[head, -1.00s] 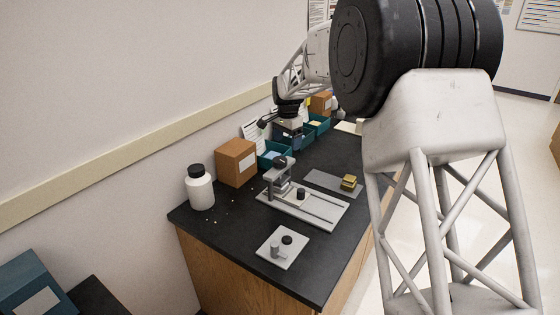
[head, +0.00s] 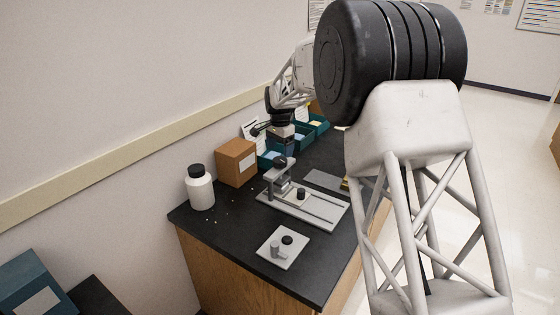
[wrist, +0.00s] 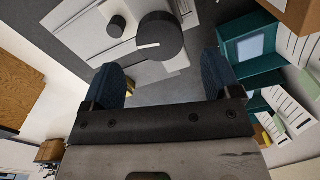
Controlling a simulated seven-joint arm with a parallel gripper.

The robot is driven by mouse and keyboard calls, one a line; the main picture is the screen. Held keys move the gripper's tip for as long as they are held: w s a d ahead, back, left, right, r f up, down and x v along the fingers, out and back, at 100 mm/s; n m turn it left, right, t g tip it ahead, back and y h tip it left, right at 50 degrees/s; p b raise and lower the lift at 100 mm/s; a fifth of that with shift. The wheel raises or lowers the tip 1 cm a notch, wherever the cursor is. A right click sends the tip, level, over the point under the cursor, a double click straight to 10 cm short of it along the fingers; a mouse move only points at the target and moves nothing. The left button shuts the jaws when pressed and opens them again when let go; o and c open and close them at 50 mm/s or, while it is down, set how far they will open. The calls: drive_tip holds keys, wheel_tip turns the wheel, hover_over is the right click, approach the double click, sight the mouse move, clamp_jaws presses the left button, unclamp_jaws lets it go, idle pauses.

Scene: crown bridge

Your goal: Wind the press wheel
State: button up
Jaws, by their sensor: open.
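The press wheel (head: 281,161) is a dark round knob on top of the grey press, which stands on a pale base plate (head: 325,212) on the bench. In the wrist view the wheel (wrist: 160,37) is a black disc with a white line on it, just ahead of the fingertips and roughly centred between them. My gripper (wrist: 163,75) is open, with a blue-padded finger on each side and nothing held. In the head view my gripper (head: 283,141) is above and behind the wheel, small and partly unclear.
A small black knob (head: 301,193) stands on the base plate. A light plate (head: 282,247) with a dark knob and grey post is at the front. A white bottle (head: 201,188), cardboard box (head: 237,162) and teal bins (head: 317,127) line the wall. My arm partly hides the bench's right side.

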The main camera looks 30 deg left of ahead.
sight(280, 159)
drive_tip(key=shift+f, duration=2.85)
drive_tip(key=shift+c, duration=0.5)
drive_tip(key=c, duration=0.8)
drive_tip(key=shift+c, duration=0.2)
